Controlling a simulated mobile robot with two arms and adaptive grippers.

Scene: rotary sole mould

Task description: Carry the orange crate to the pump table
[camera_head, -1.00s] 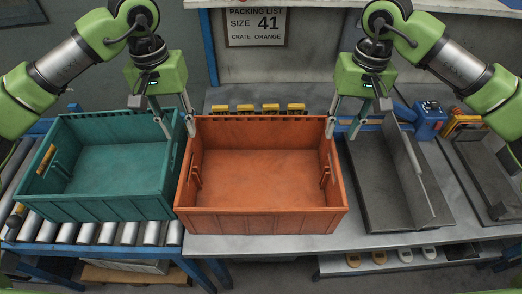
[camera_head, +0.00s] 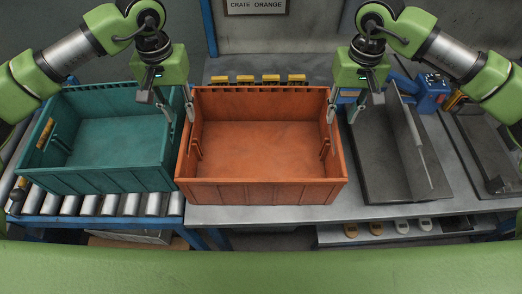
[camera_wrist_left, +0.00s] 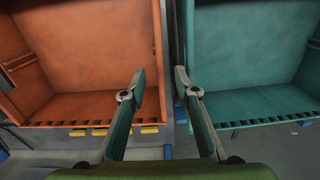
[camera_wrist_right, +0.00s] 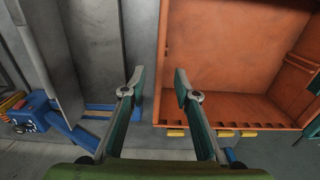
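The orange crate (camera_head: 265,192) stands upright and empty on the grey bench, right of the teal crate. My left gripper (camera_head: 179,115) is open at its left wall, and in the left wrist view its fingers (camera_wrist_left: 160,82) stand either side of that wall. My right gripper (camera_head: 341,116) is open at the right wall, and in the right wrist view its fingers (camera_wrist_right: 159,82) stand either side of that wall. Both pairs of fingers are apart, with no visible grip on the wall. I cannot identify a pump table in these views.
The teal crate (camera_head: 95,180) sits on the roller conveyor (camera_head: 100,204), close to the orange crate's left wall. A grey mould with an upright plate (camera_head: 408,140) is close on the right. Yellow blocks (camera_head: 258,79) line the back. A blue device (camera_head: 433,92) stands farther right.

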